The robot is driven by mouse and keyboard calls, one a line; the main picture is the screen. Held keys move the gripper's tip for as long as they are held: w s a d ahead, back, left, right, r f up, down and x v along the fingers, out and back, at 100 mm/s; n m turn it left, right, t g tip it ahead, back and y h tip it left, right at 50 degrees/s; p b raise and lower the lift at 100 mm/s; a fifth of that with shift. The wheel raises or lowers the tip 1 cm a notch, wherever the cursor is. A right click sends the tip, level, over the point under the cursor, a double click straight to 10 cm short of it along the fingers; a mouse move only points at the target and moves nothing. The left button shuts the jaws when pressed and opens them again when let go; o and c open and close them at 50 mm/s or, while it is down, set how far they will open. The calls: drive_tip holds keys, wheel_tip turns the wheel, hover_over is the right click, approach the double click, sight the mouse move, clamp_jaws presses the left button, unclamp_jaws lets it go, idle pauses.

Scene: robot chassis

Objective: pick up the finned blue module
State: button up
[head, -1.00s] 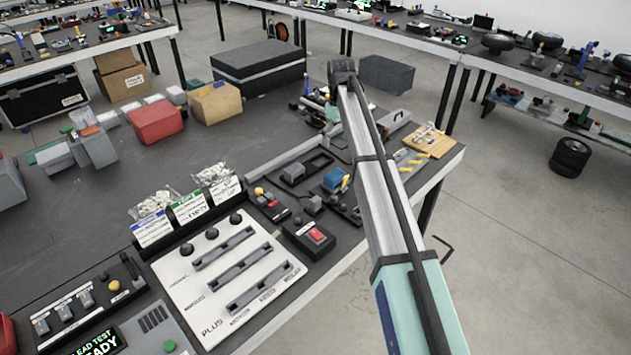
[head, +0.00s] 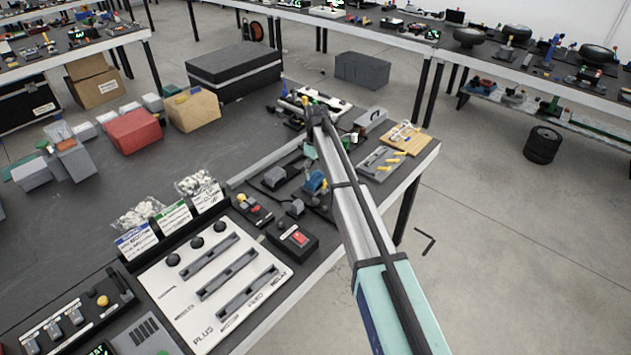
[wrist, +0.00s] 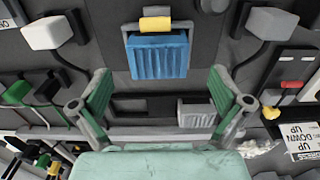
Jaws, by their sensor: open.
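The finned blue module (wrist: 157,58) shows in the wrist view at upper middle, with vertical fins and a yellow piece (wrist: 155,24) at its upper edge. In the head view the module (head: 316,182) sits on the dark bench beside my arm, partly hidden by it. My gripper (wrist: 158,76) is open, its two green-padded fingers spread to the left and right just below the module in the wrist view. Nothing is held between them. I cannot tell the height gap between fingertips and module. In the head view the fingers are mostly hidden by the arm.
A grey block (wrist: 195,112) lies below the module in the wrist view. A box with a red button (head: 297,239) and a white slotted panel (head: 215,275) lie nearer in the head view.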

sight(315, 177)
drive_tip(key=shift+w+a+f+p, duration=0.15)
drive_tip(key=shift+f+p, duration=0.35)
drive_tip(key=shift+f, duration=0.65)
drive_tip(key=shift+w+d+f+p, duration=0.1)
drive_tip(key=shift+f+p, duration=0.4)
drive_tip(key=shift+f, duration=0.65)
drive_tip(key=c, duration=1.4)
